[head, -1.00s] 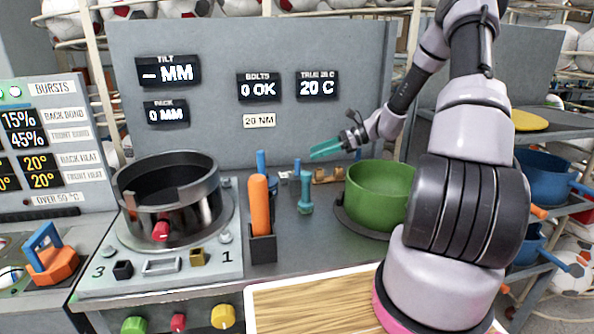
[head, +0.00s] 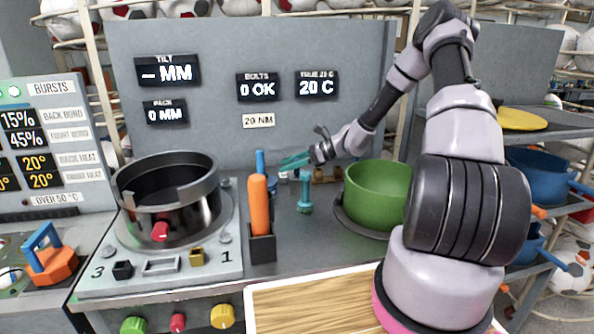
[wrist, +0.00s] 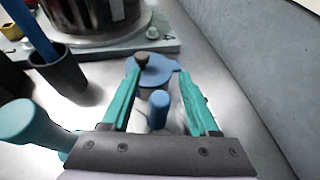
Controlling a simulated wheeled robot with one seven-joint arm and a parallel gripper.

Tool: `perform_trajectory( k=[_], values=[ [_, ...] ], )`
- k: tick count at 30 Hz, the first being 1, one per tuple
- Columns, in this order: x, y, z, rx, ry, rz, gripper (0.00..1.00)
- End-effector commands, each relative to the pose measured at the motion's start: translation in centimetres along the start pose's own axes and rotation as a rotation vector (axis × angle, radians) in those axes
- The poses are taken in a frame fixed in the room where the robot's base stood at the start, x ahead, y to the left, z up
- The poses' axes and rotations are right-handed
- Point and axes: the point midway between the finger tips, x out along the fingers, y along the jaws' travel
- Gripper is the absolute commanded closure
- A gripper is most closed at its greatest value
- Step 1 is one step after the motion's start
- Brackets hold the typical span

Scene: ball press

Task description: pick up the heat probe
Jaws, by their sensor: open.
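My gripper (head: 290,163) is open, with its teal fingers low over the back of the bench. In the wrist view my gripper (wrist: 160,78) has its fingers apart on either side of a short blue upright handle (wrist: 158,108), probably the heat probe; the frames do not confirm this. The handle seems to stand between the fingers, with no clear contact. A blue round piece with a dark knob (wrist: 148,68) lies beyond it, near the fingertips. In the head view the fingers cover most of this spot.
A teal tool (head: 304,192) stands close by. A black holder (head: 262,249) with an orange handle (head: 259,205) and a blue rod (head: 260,162) are left of it. A green pot (head: 378,190) is to the right, a metal pot (head: 165,190) to the left. A grey panel (head: 215,60) rises behind.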

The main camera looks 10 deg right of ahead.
Motion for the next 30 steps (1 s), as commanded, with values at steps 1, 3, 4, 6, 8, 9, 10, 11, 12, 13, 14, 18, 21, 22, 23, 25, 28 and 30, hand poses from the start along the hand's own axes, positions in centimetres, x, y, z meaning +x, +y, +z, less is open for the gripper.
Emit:
perform_trajectory(
  k=[1,3,4,6,8,9,10,11,12,13,14,18,21,22,23,25,28,30],
  values=[
    [0.1,0.0,0.0,0.0,0.0,0.0,0.39],
    [0.1,0.0,0.0,0.0,0.001,-0.001,0.39],
    [0.1,0.0,0.0,0.0,0.001,-0.001,0.39],
    [0.1,0.0,0.0,0.0,0.001,-0.001,0.39],
    [0.1,0.0,0.0,0.0,0.001,-0.001,0.58],
    [0.1,0.0,0.0,0.0,0.001,0.0,0.74],
    [0.1,0.0,0.0,0.0,0.001,0.0,0.85],
    [0.1,0.0,0.0,0.0,0.001,0.0,0.96],
    [0.1,0.0,0.0,0.0,0.001,0.0,1.0],
    [0.1,0.0,0.0,0.0,0.001,0.0,1.0],
    [0.1,0.0,0.0,0.0,0.001,0.0,1.0],
    [0.1,0.0,0.0,-0.001,0.0,0.0,1.0],
    [0.0,0.0,0.1,-0.001,0.001,0.0,1.0],
    [0.0,0.0,0.2,-0.001,0.001,0.0,1.0],
    [-0.1,0.0,0.3,-0.002,0.001,-0.001,1.0],
    [-0.2,-0.1,0.8,-0.003,0.001,-0.001,1.0],
    [-0.7,0.0,1.7,-0.003,0.002,-0.001,1.0],
    [-1.0,0.0,2.6,-0.004,0.002,0.0,1.0]
  ],
)
